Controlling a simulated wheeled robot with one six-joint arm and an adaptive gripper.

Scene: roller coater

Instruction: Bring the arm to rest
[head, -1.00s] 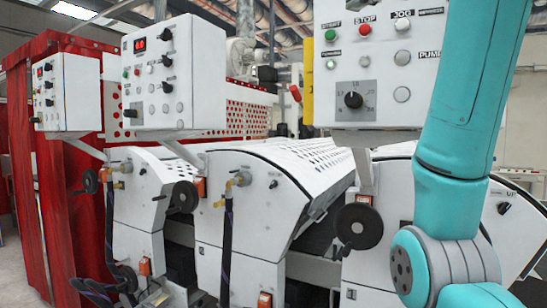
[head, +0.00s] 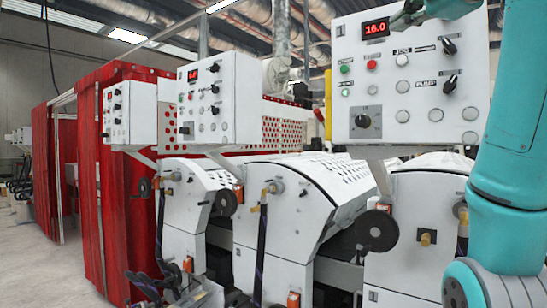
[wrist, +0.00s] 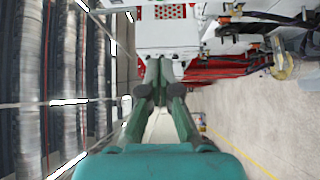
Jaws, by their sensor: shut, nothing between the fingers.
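My gripper (wrist: 160,70) shows in the wrist view with its two green-grey fingers closed together and nothing between them. In the head view, part of my gripper (head: 408,14) shows at the top edge, in front of the top right of the nearest control panel (head: 385,85). I cannot tell whether it touches the panel. My teal arm stands upright along the right side of the head view.
The panel has a red "16.0" display (head: 376,28), knobs and buttons. White coater machines (head: 285,205) with black handwheels (head: 377,231) stand below it. Red curtains (head: 115,190) hang at the left. Open floor (wrist: 245,115) shows in the wrist view.

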